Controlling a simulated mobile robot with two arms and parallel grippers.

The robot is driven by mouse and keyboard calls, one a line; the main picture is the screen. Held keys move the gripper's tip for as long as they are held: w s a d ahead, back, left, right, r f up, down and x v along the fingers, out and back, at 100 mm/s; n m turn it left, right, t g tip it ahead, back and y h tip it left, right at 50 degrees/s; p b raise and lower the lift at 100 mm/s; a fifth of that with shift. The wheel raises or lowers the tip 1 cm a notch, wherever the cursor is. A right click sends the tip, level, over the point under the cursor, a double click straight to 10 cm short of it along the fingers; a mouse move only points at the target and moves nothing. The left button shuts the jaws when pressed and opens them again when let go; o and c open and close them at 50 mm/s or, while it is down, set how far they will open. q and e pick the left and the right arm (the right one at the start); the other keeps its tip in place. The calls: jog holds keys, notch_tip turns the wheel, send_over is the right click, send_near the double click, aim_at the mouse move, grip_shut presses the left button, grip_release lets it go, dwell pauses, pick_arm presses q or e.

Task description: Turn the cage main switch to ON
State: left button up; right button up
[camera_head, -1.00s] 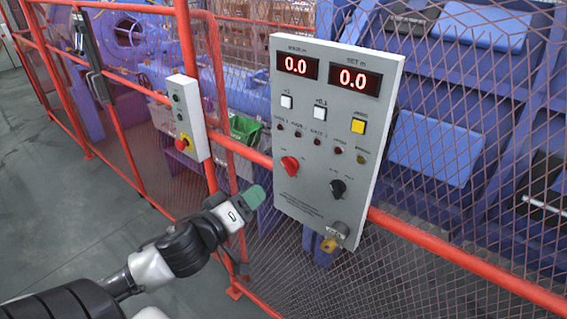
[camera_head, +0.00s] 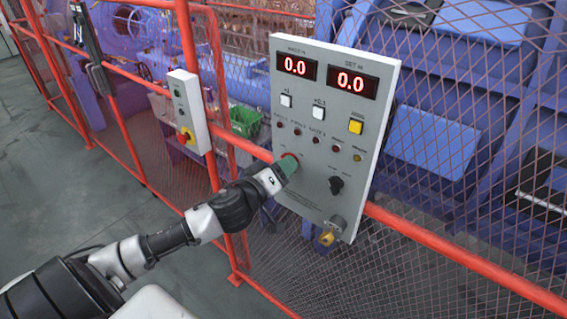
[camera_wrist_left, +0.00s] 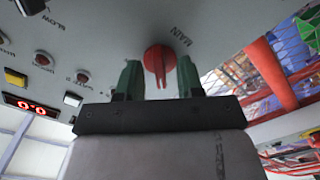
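The cage main switch is a red rotary knob (camera_wrist_left: 160,62) on the grey control panel (camera_head: 320,130), beside the label MAIN in the left wrist view. In the head view the left gripper covers most of the knob, and only a red edge (camera_head: 291,156) shows. My left gripper (camera_head: 287,166) is at the panel face. In the left wrist view its green fingers (camera_wrist_left: 158,82) are apart, one on each side of the knob's ridge, with gaps visible on both sides. My right gripper is not in view.
A black selector knob (camera_head: 336,185) and a key switch (camera_head: 329,235) sit lower on the panel. Red fence rails (camera_head: 430,245) and mesh surround it. Grey floor is open at left.

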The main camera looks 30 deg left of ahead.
pick_arm(q)
jog(key=shift+w, duration=0.15)
grip_shut()
dwell(0.4)
jog(key=shift+m+p, duration=1.65)
jog(key=shift+m, duration=7.25)
grip_release()
